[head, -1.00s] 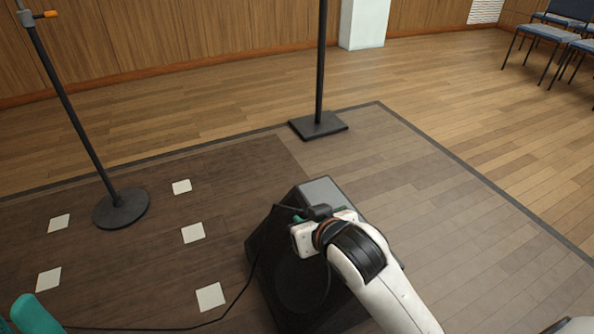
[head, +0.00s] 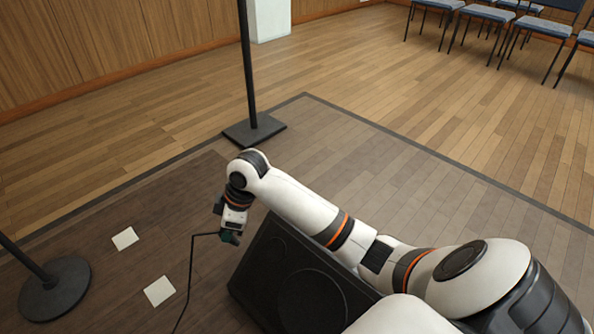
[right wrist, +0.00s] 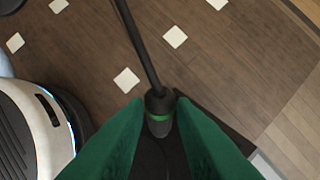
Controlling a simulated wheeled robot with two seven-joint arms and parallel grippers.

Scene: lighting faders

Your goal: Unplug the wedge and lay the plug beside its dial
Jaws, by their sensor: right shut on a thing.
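The wedge (head: 300,285) is a black floor speaker with a round grille, low in the middle of the head view and partly hidden by my right arm. My right gripper (head: 230,237) is just left of the wedge, pointing down. In the right wrist view its green fingers are shut on the plug (right wrist: 159,108), a dark cylinder with a bright green ring. A black cable (head: 190,270) runs from the plug down and left across the floor. The plug appears clear of the wedge. I cannot make out the dial. My left gripper is not in view.
White square marks (head: 159,291) lie on the dark floor mat at left. A stand with a round base (head: 55,288) is at left, and a pole with a square base (head: 254,131) is behind the wedge. Blue chairs (head: 490,14) line the back right.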

